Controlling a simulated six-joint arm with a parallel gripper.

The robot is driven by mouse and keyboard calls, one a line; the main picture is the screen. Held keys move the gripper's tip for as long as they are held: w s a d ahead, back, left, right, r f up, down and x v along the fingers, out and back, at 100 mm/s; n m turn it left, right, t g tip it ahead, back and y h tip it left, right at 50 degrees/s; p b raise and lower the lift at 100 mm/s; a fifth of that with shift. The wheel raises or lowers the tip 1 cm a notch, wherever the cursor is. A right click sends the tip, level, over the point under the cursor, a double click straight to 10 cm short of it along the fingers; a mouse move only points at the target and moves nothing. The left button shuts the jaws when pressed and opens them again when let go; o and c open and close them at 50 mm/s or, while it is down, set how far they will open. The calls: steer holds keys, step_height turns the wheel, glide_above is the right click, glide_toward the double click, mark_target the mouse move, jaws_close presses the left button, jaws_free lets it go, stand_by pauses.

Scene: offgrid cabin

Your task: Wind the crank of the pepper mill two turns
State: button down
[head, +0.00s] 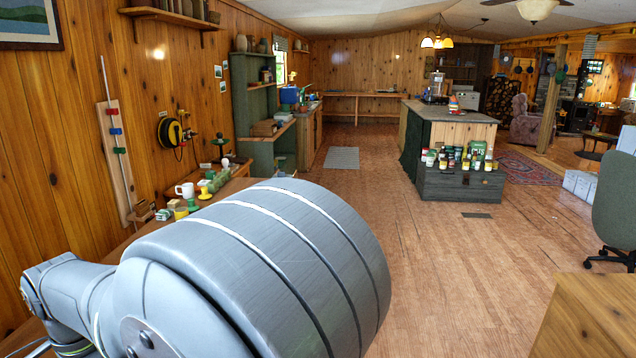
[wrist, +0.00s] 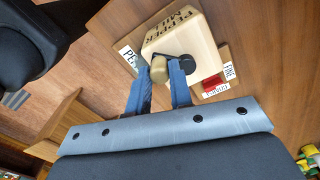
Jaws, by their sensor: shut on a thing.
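The pepper mill (wrist: 190,35) is a pale wooden box with dark lettering, at the top middle of the wrist view. Its crank has a rounded tan knob (wrist: 158,69) and a dark round hub (wrist: 186,64) on the face toward me. My gripper (wrist: 161,74) has its two blue fingers on either side of the knob and is shut on it. The fingers hide part of the crank arm. In the head view my own arm fills the lower left; the mill and gripper are not visible there.
The mill stands on a wooden board (wrist: 225,52) with a red piece (wrist: 214,82) and small labels, one reading FINE. The floor (head: 440,270) to the right is open.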

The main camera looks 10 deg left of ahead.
steer(key=shift+a+r+m, duration=0.1)
steer(key=shift+a+m, duration=0.05)
steer(key=shift+m, duration=0.15)
steer(key=shift+s, duration=0.1)
steer(key=shift+s+a+m, duration=0.1)
steer(key=shift+a+m, duration=0.05)
steer(key=shift+m, duration=0.65)
steer(key=shift+s+a+m, duration=0.1)
steer(key=shift+a+m, duration=0.1)
steer(key=shift+m, duration=0.6)
steer(key=shift+s+a+m, duration=0.1)
steer(key=shift+a+m, duration=0.15)
steer(key=shift+m, duration=0.55)
